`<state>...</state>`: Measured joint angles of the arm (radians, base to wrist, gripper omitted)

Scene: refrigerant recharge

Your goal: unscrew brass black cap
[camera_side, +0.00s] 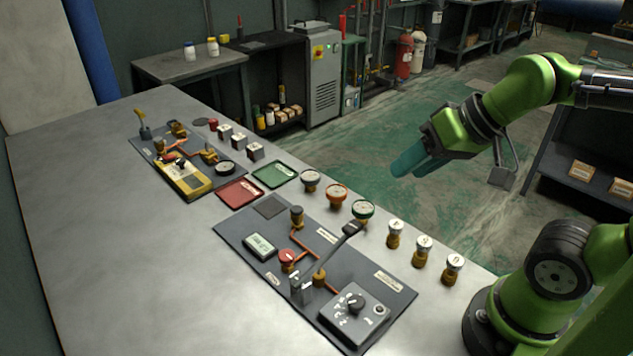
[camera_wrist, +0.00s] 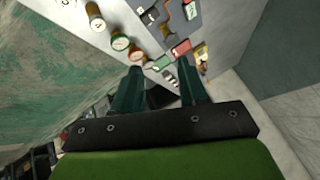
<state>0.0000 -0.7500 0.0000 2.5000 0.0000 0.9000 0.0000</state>
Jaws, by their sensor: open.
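On the near dark board (camera_side: 232,229), a brass fitting with a dark top (camera_side: 297,214) stands upright at the end of a copper pipe. It looks like the brass black cap, though it is too small to be sure. My gripper (camera_side: 402,168) is raised on the right, well apart from the fitting, with teal fingers pointing left. In the wrist view my gripper (camera_wrist: 160,90) shows two spread fingers with nothing held between them. I cannot pick out the cap for certain in the wrist view.
Round gauges (camera_side: 336,193) and several brass pieces with white tops (camera_side: 424,245) line the table's right edge. A red tray (camera_side: 240,192) and green tray (camera_side: 274,174) lie between the boards. The table's left side is clear.

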